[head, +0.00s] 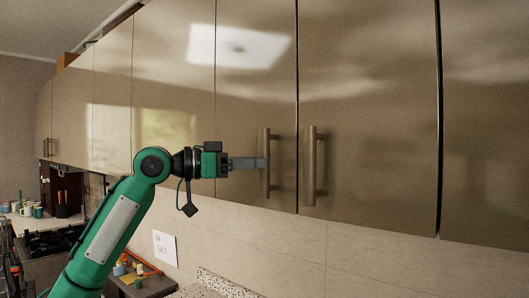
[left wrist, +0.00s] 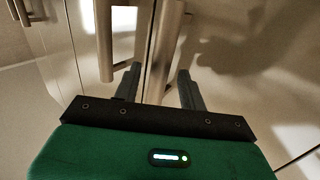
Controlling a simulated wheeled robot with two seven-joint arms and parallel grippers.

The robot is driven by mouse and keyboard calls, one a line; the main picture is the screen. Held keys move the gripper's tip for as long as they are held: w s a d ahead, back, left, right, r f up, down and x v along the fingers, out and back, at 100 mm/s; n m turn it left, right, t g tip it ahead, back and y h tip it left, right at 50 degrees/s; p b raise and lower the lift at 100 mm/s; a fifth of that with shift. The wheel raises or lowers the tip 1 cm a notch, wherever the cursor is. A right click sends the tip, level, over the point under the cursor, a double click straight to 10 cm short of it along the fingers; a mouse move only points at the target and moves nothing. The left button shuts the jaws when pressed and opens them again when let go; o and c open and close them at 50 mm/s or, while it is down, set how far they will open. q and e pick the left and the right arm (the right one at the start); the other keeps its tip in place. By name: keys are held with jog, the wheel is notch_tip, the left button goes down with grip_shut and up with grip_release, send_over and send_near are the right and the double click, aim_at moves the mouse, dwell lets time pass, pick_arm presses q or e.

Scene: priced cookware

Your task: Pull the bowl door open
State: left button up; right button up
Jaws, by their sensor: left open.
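The door is closed. To its right is another closed door (head: 365,120) with its own bar handle (head: 312,180). No bowl shows, and nothing marks which door is the bowl door. My right gripper is not in view.
More closed wall-cabinet doors (head: 110,100) line up to the left. A tiled wall (head: 350,255) with a paper sign (head: 165,248) lies below. At lower left a counter (head: 35,222) holds cups and cookware, and small items lie on a lower surface (head: 150,284).

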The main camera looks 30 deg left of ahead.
pick_arm(q)
jog(key=shift+p+x, duration=0.45)
jog(key=shift+x, duration=1.2)
grip_shut()
